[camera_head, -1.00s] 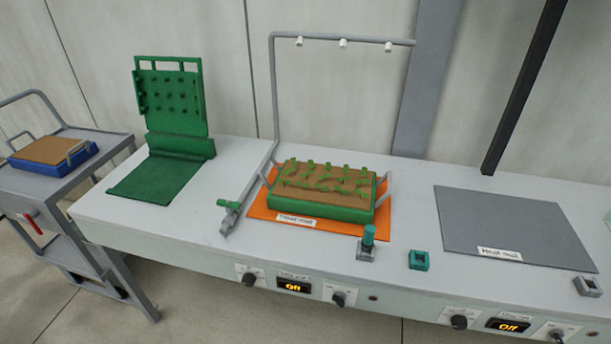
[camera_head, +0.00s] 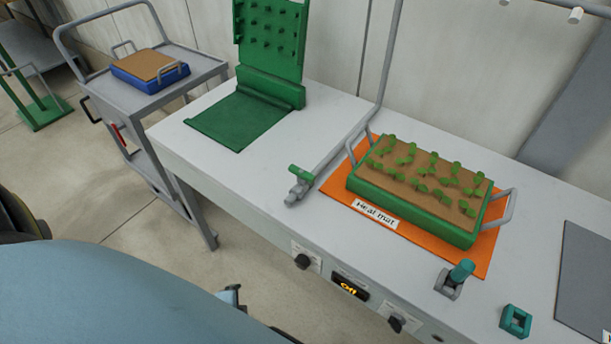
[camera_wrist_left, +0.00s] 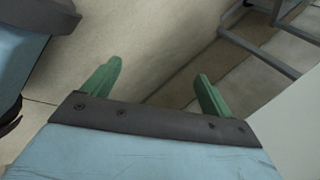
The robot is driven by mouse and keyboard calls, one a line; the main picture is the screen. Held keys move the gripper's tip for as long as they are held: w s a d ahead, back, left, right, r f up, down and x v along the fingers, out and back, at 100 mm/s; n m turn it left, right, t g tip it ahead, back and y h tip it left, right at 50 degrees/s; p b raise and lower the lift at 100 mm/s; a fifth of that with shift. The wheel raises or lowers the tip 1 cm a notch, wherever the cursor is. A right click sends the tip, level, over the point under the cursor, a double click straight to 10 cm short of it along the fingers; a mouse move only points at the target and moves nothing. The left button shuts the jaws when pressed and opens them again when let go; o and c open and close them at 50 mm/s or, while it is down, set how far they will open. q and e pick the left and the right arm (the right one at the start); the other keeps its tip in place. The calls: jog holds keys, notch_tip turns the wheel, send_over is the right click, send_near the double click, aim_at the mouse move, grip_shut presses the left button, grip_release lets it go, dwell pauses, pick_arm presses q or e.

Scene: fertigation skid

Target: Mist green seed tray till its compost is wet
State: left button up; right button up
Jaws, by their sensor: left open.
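The green seed tray (camera_head: 410,215) with light brown compost (camera_head: 425,180) and several seedlings sits on the orange heat mat (camera_head: 345,185), on the bench. A grey pipe with a green-handled valve (camera_head: 300,173) runs along the bench left of the tray and rises behind it. White mist nozzles (camera_head: 575,15) show at the top right; no spray is visible. My left arm crosses the lower left of the head view. In the left wrist view my left gripper (camera_wrist_left: 158,85) is open and empty, above the floor in front of the bench. My right gripper is out of view.
A green hinged press-like board (camera_head: 268,85) stands left on the bench. A grey cart (camera_head: 150,95) with a blue tray (camera_head: 150,75) stands beyond it. A display reading Off (camera_head: 350,287) and knobs line the bench front. Teal-topped fittings (camera_head: 460,271) stand near the front edge.

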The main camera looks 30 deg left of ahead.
aim_at(299, 174)
pick_arm(q)
jog(key=w+r+m+t+b, duration=0.1)
jog(key=w+r+m+t, duration=0.4)
jog(key=r, duration=0.5)
jog(key=w+r+m+t+b, duration=0.25)
jog(key=w+r+m, duration=0.3)
jog(key=r, duration=0.45)
jog(key=w+r+m+t+b, duration=0.1)
jog(key=w+r+m+t, duration=0.3)
jog(key=r+m, duration=0.45)
jog(key=w+d+m+h, duration=0.1)
jog(key=w+m, duration=0.1)
jog(key=w, duration=0.2)
jog(key=w+d+r+m+h+p, duration=0.1)
jog(key=w+m, duration=0.1)
jog(key=w, duration=0.2)
jog(key=w+d+r+m+t+h+p, duration=0.1)
jog(key=w+d+m, duration=0.1)
jog(key=w+m, duration=0.1)
jog(key=shift+w+r+h, duration=0.15)
jog(key=shift+w+h, duration=0.25)
jog(key=shift+w, duration=0.85)
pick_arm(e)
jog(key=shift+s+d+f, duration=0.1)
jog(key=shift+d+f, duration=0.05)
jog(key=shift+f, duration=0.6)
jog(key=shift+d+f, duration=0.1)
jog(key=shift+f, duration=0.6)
